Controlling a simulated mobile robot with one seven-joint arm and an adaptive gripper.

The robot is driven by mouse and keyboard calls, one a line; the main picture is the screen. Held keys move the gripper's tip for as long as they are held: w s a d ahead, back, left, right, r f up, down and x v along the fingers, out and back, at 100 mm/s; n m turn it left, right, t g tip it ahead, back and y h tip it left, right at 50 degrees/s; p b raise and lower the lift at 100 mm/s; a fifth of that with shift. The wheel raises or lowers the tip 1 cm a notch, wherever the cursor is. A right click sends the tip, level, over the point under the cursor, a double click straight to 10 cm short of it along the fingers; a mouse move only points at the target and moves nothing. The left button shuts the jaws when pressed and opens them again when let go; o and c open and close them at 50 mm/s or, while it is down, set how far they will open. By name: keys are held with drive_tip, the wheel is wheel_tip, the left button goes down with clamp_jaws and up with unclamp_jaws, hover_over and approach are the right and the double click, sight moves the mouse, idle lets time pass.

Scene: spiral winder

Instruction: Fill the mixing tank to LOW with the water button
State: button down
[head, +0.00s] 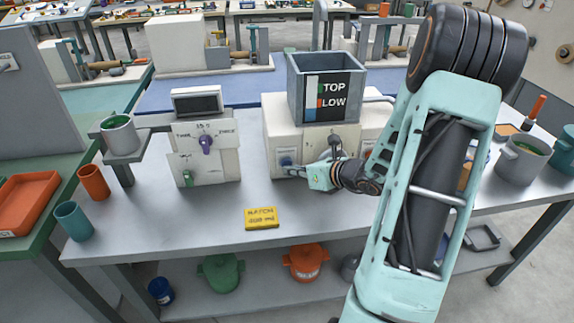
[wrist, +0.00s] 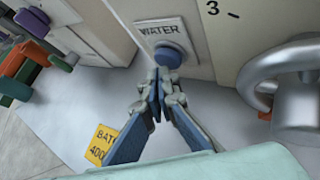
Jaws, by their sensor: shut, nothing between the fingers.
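The mixing tank (head: 300,92) is a grey open-topped box on the white machine (head: 290,128). Its front has a black TOP and LOW label beside a narrow coloured strip; I cannot read a water level from it. The round blue water button (wrist: 168,57) is under a WATER label on the machine's front, and it also shows small in the head view (head: 286,161). My gripper (wrist: 157,76) is shut and empty, its fingertips just below the button in the wrist view. I cannot tell whether they touch it. In the head view my gripper (head: 290,171) is at the machine's lower front.
A yellow batch card (head: 262,218) lies on the bench in front. A control box with a purple knob (head: 206,143) and screen stands left. A grey curved pipe (wrist: 290,85) is close right of my gripper. Orange (head: 94,182) and teal cups (head: 73,221) stand at the left edge.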

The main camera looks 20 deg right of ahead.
drive_tip(key=shift+w+d, duration=0.15)
drive_tip(key=shift+w, duration=0.3)
idle(1.6)
drive_tip(key=shift+s, duration=0.2)
idle(1.2)
drive_tip(key=shift+s+a, duration=0.25)
drive_tip(key=shift+s, duration=0.4)
drive_tip(key=shift+s+a+b, duration=0.2)
drive_tip(key=shift+s+a, duration=0.05)
drive_tip(key=shift+s, duration=0.55)
drive_tip(key=shift+s+a+b, duration=0.15)
drive_tip(key=shift+s+a, duration=0.05)
drive_tip(key=shift+s, duration=0.65)
drive_tip(key=shift+s+a+b, duration=0.2)
drive_tip(key=shift+s+a, duration=0.05)
drive_tip(key=shift+s, duration=0.55)
